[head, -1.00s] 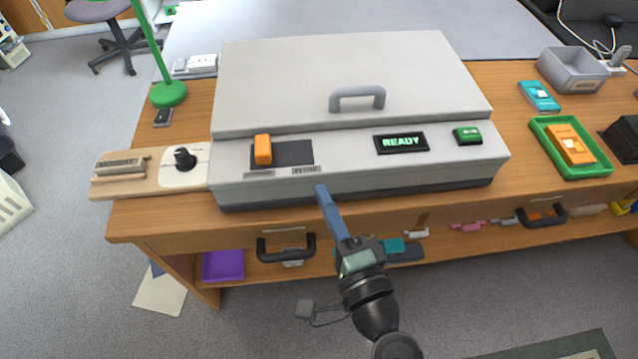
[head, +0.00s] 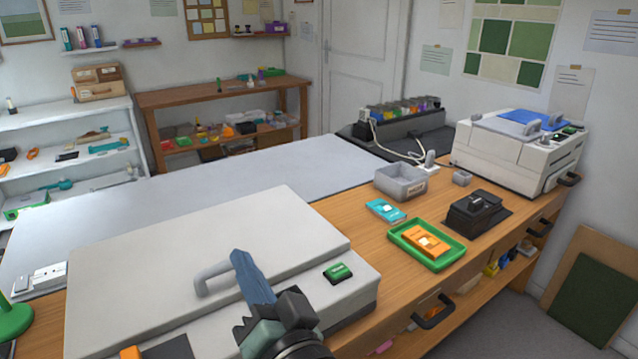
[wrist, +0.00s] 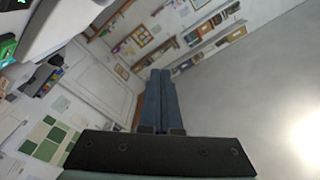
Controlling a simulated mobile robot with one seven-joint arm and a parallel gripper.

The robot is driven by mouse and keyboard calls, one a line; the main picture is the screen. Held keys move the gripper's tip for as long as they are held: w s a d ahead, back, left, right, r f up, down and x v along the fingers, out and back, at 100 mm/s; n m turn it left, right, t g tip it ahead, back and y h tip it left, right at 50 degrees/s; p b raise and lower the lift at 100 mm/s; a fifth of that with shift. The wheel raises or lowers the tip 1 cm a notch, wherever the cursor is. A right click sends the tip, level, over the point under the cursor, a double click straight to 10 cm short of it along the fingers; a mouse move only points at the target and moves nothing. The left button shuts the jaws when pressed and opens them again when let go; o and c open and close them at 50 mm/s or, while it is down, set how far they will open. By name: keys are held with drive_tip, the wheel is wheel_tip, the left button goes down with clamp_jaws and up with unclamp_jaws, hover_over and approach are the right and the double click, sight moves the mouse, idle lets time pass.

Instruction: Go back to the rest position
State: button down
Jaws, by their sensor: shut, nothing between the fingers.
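My gripper (head: 240,258) is raised over the front of the large grey machine (head: 130,245) in the head view. Its blue fingers overlap the machine's handle (head: 207,279) in the picture, and I cannot tell the gap between them. In the wrist view the fingers (wrist: 160,76) lie together with nothing between them. They point toward the far wall and ceiling. The machine's lid is down, and its green button (head: 338,272) shows to the right of my gripper. My arm hides part of the machine's front panel.
A green tray (head: 398,237) with an orange item, a teal item (head: 384,210), a grey bin (head: 386,176) and a black device (head: 493,208) stand on the counter to the right. A white printer (head: 500,150) stands beyond. A green post base (head: 8,322) is at the left.

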drive_tip(key=s+d+r+n+t+h+p, duration=0.1)
drive_tip(key=s+d+r+t+h, duration=0.25)
drive_tip(key=r, duration=0.85)
drive_tip(key=s+d+r+n+t+h+p, duration=0.1)
drive_tip(key=s+d+r+t+h, duration=0.25)
drive_tip(key=r, duration=0.85)
drive_tip(key=s+d+r+t+h+p, duration=0.15)
drive_tip(key=s+r+t, duration=0.25)
drive_tip(key=r, duration=0.7)
wheel_tip(320, 180, up, 15)
drive_tip(key=p, duration=1.4)
drive_tip(key=shift+w+d+h+p, duration=0.3)
drive_tip(key=shift+w+d+h, duration=0.05)
drive_tip(key=shift+w+h, duration=0.1)
